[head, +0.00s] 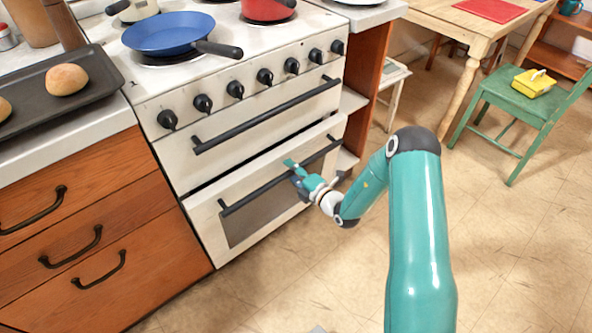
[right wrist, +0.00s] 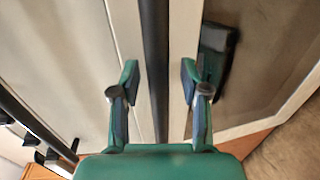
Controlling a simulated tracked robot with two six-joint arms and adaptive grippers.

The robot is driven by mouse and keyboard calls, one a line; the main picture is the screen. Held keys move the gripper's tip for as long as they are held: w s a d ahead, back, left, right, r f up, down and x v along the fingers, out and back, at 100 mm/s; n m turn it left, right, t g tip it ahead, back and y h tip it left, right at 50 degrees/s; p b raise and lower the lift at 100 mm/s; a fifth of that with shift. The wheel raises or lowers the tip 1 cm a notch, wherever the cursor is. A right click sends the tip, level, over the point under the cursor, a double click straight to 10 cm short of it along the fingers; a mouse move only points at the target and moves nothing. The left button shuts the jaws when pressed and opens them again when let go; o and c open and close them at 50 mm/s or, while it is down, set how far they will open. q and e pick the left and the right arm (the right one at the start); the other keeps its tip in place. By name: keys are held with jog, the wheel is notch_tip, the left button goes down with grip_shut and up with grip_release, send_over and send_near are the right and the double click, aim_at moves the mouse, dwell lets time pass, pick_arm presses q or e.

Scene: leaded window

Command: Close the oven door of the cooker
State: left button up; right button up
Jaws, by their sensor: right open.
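The white cooker (head: 240,45) stands at the left in the head view. Its lower oven door (head: 203,215), with a dark window, is slightly ajar; a dark gap shows above its top edge. A long black handle (head: 250,193) runs across this door. My right gripper (head: 291,168) is at the right part of that handle. In the right wrist view its two fingers (right wrist: 160,78) are open, with the black handle bar (right wrist: 154,40) passing between them. Both fingers look clear of the bar. My left gripper is out of view.
A blue pan (head: 168,31) and a red pot (head: 266,9) are on the hob. Wooden drawers (head: 80,235) stand left of the cooker. A green chair (head: 520,108) and wooden table (head: 440,20) are at the right. The floor before the cooker is clear.

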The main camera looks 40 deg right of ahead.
grip_shut()
dwell(0.3)
